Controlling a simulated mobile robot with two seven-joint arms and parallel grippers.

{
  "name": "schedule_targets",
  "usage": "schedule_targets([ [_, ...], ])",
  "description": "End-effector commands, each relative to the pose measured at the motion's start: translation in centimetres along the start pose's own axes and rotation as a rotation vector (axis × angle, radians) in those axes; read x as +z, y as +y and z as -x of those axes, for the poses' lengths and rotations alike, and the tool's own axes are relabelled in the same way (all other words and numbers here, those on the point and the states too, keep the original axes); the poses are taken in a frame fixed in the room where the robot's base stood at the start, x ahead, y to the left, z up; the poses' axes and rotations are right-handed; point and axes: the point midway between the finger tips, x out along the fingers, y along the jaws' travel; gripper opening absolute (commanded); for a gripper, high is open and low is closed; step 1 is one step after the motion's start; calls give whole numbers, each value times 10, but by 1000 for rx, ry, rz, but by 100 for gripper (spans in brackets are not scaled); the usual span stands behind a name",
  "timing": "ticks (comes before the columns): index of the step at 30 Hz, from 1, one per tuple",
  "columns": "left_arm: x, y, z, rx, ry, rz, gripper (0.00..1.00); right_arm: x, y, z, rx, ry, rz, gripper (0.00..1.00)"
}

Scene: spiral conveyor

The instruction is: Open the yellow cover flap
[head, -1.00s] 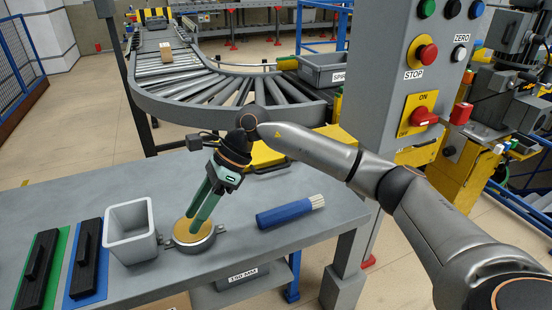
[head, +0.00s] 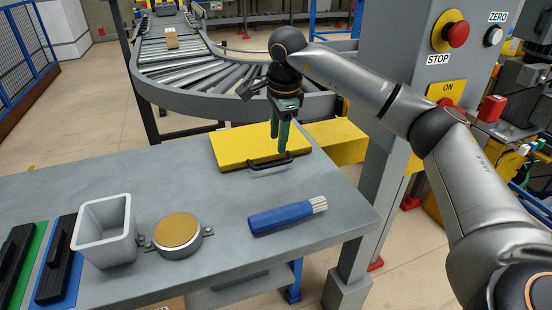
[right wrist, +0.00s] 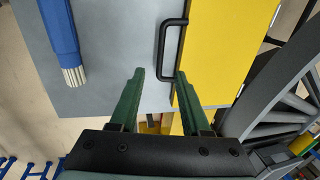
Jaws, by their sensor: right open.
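The yellow cover flap (head: 236,147) lies flat at the back edge of the grey table, with a black bar handle (head: 262,164) along its front side. My right gripper (head: 279,143) is over the flap's right part, pointing down, close to the handle's right end. In the right wrist view the flap (right wrist: 213,55) fills the upper right. The fingers of my right gripper (right wrist: 160,74) are open and empty, and the handle (right wrist: 160,48) shows between and beyond the fingertips. I cannot tell the exact height above it. My left gripper is not in view.
A blue brush with pale bristles (head: 283,216), a round gold-topped disc (head: 177,232) and a grey square bin (head: 104,232) are on the table (head: 345,215). A curved roller conveyor (head: 205,78) runs behind. The grey control post (head: 400,50) stands at the right.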

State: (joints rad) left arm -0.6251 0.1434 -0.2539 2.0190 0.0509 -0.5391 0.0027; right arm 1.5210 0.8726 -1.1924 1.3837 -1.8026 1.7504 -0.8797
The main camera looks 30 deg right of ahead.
Motion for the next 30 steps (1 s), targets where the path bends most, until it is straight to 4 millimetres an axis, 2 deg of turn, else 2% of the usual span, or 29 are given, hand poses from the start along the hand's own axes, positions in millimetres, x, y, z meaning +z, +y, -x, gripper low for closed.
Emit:
schedule_targets([
  [1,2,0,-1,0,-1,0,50,0,1,-13,4,1,-1,47],
  [6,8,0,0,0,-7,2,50,0,1,-46,3,1,0,47],
  [12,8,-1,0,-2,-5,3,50,0,0,-68,2,-1,0,47],
  [24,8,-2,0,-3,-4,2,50,1,0,-74,-1,-2,0,46],
  [30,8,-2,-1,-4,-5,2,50,1,0,-74,-1,-2,0,24],
])
